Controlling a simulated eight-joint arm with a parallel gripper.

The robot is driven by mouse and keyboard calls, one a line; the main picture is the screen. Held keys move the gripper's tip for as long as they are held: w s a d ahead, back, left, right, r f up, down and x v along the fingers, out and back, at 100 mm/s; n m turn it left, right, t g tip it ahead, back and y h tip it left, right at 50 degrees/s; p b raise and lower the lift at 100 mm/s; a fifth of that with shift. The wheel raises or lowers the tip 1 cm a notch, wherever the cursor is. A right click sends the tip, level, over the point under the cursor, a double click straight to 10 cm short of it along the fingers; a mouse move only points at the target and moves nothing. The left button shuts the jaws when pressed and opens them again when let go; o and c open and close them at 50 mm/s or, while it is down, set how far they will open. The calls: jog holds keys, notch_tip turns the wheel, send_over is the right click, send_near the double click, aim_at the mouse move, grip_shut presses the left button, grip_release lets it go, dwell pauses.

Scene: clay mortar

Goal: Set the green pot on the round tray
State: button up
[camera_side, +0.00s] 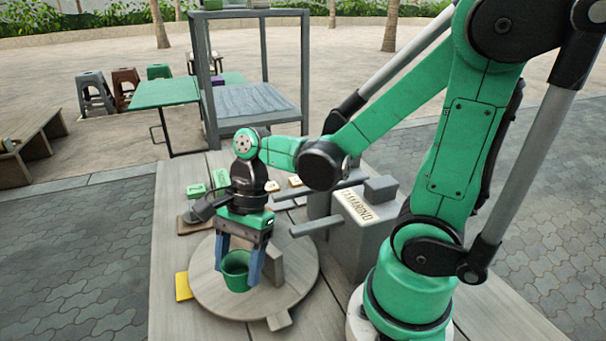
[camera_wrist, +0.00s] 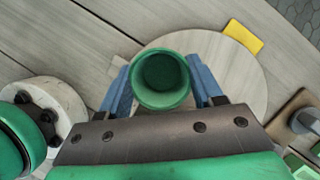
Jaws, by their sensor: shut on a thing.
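The green pot (camera_side: 236,271) is upright, with its open mouth facing up. My gripper (camera_side: 238,265) is shut on it, with one blue finger on each side. In the wrist view the pot (camera_wrist: 162,80) sits between the two blue fingers of my gripper (camera_wrist: 162,88), and its inside looks empty. The round tray (camera_side: 211,297) lies on the table below the pot; its pale surface also shows in the wrist view (camera_wrist: 245,78). The pot is over the tray in both views. I cannot tell whether its base touches the tray.
A grey upright block (camera_side: 276,266) stands on the tray right of the pot. A yellow piece (camera_side: 183,287) lies at the tray's left edge. A grey box with lettering (camera_side: 362,225) stands to the right. Green blocks (camera_side: 196,190) lie behind. The table (camera_side: 180,325) is bare in front.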

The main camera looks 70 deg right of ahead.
aim_at(242, 280)
jog(key=shift+f, duration=1.9)
jog(key=shift+f, duration=0.1)
jog(key=o, duration=1.2)
jog(key=w+d+r+n+t+h, duration=0.1)
jog(key=r+n+t, duration=0.1)
jog(key=n, duration=0.4)
jog(key=w+d+r+n+t+h, duration=0.1)
jog(key=r+n+t+h, duration=0.1)
jog(key=r+n, duration=0.3)
jog(key=w+d+r+n+t+h, duration=0.1)
jog(key=d+r+n+t, duration=0.1)
jog(key=n, duration=0.5)
jog(key=shift+w+r+n+t+h, duration=0.1)
jog(key=shift+r+n+t+h, duration=0.2)
jog(key=shift+r+t, duration=0.3)
